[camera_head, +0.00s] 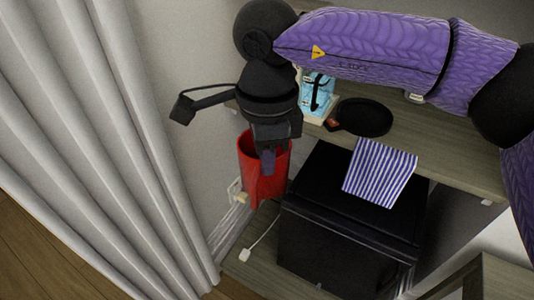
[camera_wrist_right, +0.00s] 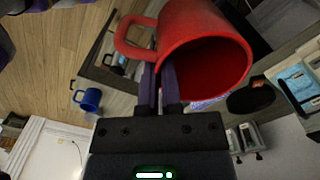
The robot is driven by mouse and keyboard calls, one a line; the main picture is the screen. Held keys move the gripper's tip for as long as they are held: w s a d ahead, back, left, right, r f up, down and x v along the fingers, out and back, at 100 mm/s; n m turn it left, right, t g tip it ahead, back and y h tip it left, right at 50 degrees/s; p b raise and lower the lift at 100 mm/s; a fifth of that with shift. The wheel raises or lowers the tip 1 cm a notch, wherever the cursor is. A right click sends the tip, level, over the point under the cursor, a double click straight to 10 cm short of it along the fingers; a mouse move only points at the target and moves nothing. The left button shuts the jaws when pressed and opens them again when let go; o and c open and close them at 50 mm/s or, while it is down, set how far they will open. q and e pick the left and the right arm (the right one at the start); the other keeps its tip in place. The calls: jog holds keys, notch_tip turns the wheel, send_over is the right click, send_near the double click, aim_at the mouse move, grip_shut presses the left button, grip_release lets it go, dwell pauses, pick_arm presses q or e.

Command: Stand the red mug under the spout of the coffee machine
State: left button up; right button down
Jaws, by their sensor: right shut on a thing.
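The red mug (camera_head: 249,155) hangs in the air in the head view, left of the shelf, with its opening up. My right gripper (camera_head: 267,160) is above it and shut on its rim. The mug also fills the top of the right wrist view (camera_wrist_right: 205,25), its opening towards the camera and its handle to the left. The gripper fingers (camera_wrist_right: 160,80) pinch the near wall there. My left gripper is out of view.
A black pan (camera_head: 362,117) lies on the wooden shelf (camera_head: 445,150) right of the appliance. A grey curtain (camera_head: 90,130) hangs at left. A blue mug (camera_wrist_right: 90,99) shows in the wrist view.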

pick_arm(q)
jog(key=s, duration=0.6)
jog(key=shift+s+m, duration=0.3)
pick_arm(e)
jog(key=s+d+f+n, duration=0.2)
jog(key=d+f+n, duration=0.2)
jog(key=d+n, duration=0.2)
jog(key=s+d+f+n, duration=0.2)
jog(key=d+f+n, duration=0.1)
jog(key=d+n, duration=0.4)
jog(key=n, duration=0.2)
jog(key=shift+s+d+f+n, duration=0.3)
jog(key=shift+s+f+n, duration=0.05)
jog(key=shift+n, duration=0.05)
